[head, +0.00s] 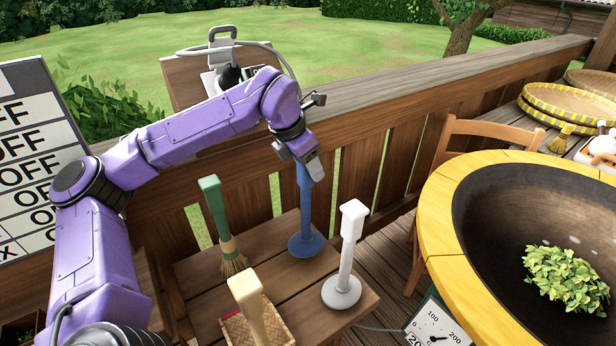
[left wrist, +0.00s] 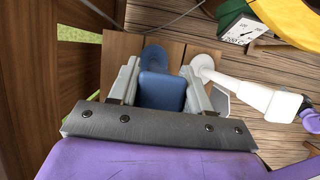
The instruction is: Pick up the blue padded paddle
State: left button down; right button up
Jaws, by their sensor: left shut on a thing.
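The blue padded paddle (head: 306,216) stands upright on its round base on the small wooden table, at its far right. My left gripper (head: 311,166) is shut on the top of its handle. In the left wrist view the blue handle top (left wrist: 162,91) sits between the two grey fingers, with the round blue base (left wrist: 152,56) beyond it on the wood. I cannot tell whether the base is clear of the table. In the left wrist view, part of my right arm in purple shows at the right edge; the right gripper is not clearly seen.
A white paddle (head: 347,255) stands close to the right of the blue one. A large wok with yellow rim (head: 443,252) fills the right. A wooden railing (head: 400,92) runs behind.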

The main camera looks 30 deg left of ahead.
pick_arm(q)
jog(key=s+d+r+b, duration=0.3)
jog(key=s+d+r, duration=0.4)
jog(key=s+r, duration=0.4)
jog(key=shift+s, duration=0.6)
jog(key=c, duration=1.5)
grip_release()
grip_shut()
jog(key=shift+w, duration=0.1)
